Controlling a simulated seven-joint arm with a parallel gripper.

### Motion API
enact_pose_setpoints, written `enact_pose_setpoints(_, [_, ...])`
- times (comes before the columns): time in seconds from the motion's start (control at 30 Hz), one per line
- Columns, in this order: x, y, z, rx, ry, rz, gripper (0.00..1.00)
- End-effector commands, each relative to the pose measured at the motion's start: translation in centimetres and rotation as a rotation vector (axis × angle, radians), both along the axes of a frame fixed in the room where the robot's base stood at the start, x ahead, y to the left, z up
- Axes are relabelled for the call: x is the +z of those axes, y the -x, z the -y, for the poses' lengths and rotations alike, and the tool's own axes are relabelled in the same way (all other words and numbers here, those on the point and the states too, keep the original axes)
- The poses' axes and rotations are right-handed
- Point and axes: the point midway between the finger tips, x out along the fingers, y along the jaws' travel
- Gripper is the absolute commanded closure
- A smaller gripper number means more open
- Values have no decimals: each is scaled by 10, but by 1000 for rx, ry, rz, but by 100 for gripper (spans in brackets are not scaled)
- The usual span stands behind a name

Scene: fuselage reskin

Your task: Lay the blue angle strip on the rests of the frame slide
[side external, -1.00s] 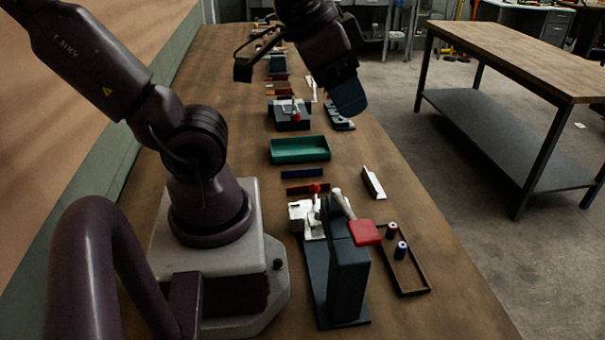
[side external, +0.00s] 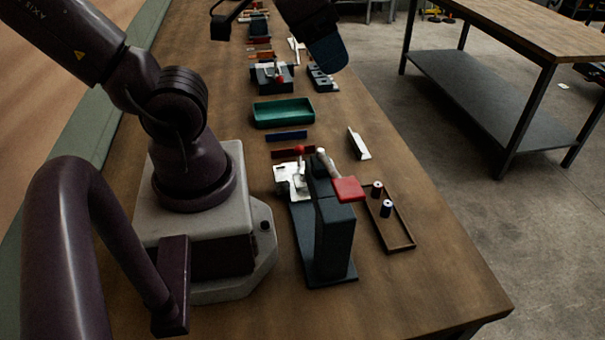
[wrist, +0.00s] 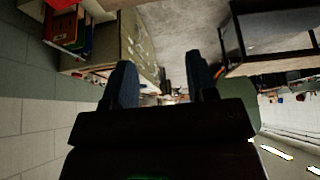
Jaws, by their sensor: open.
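The blue angle strip (side external: 287,135) lies flat on the bench between the green tray and a dark red strip, clear of both. I cannot tell for certain which fixture is the frame slide. Another pale clamp fixture (side external: 292,181) stands closer, beside a dark upright block. My gripper (wrist: 160,88) is open and empty in the wrist view, pointing across the room. In the side view it is high above the bench at the top, its fingertips not clearly shown.
The green tray (side external: 283,112) looks empty. A dark red strip (side external: 291,152) lies nearer. A brown tray (side external: 400,235) holds two spools. A pale angle piece (side external: 358,144) lies at right. The near right bench is bare.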

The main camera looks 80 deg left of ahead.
Motion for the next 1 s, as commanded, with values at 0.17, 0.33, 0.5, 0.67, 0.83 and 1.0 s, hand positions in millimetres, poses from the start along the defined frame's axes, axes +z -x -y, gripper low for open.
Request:
enact_pose_setpoints(0.17, [0, 0, 0, 0, 0, 0, 50])
enact_pose_setpoints(0.33, [0, 0, 0, 0, 0, 0, 66])
enact_pose_setpoints(0.5, [0, 0, -1, 4, 0, 0, 66])
enact_pose_setpoints(0.67, [-17, -4, -21, 101, 9, -87, 66])
enact_pose_setpoints(0.83, [-48, -20, -69, 301, 68, -258, 66])
enact_pose_setpoints(1.0, [-88, -30, -132, 414, 124, -388, 66])
